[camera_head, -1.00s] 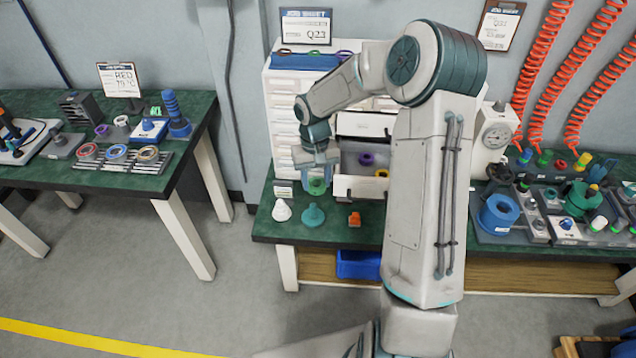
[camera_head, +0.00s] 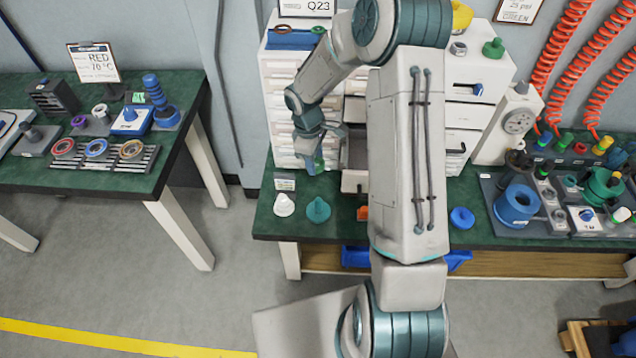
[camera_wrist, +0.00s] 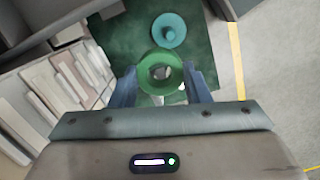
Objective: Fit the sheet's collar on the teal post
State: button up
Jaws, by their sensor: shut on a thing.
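My gripper (camera_wrist: 162,88) is shut on a green collar (camera_wrist: 146,76), a flared ring whose open bore faces the wrist camera. In the head view my gripper (camera_head: 309,158) is above the left end of the green bench, beside the white drawer cabinet, with the collar mostly hidden by the fingers. The teal post (camera_head: 318,210) stands upright on a round teal base at the bench's front left. It also shows in the wrist view (camera_wrist: 169,29), beyond the collar and apart from it. Sheets hang behind: one reads RED (camera_head: 95,62), another GREEN (camera_head: 520,10).
A white cone (camera_head: 284,206) stands left of the teal post; an orange part (camera_head: 362,213) stands to its right, partly behind my arm. The white cabinet (camera_head: 283,95) has an open drawer (camera_head: 355,180) near my gripper. A blue ring (camera_head: 462,218) lies farther right.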

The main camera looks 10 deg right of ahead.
aim_at(319, 198)
jog(key=s+f+n, duration=0.1)
jog(key=f+n, duration=0.1)
jog(key=n, duration=0.3)
jog(key=s+f+n+t+b, duration=0.1)
jog(key=f+n, duration=0.1)
jog(key=n, duration=0.4)
jog(key=f+n, duration=0.3)
jog(key=n, duration=0.2)
jog(key=shift+s+n+t+b, duration=0.3)
jog(key=shift+s+t+b, duration=0.05)
jog(key=shift+s+t, duration=0.05)
jog(key=shift+d+f+b, duration=0.1)
jog(key=shift+f+b, duration=1.65)
jog(key=shift+f, duration=0.4)
jog(key=shift+f+b, duration=0.3)
jog(key=shift+f, duration=0.1)
jog(key=o, duration=1.2)
notch_tip(319, 198, up, 7)
jog(key=p, duration=0.6)
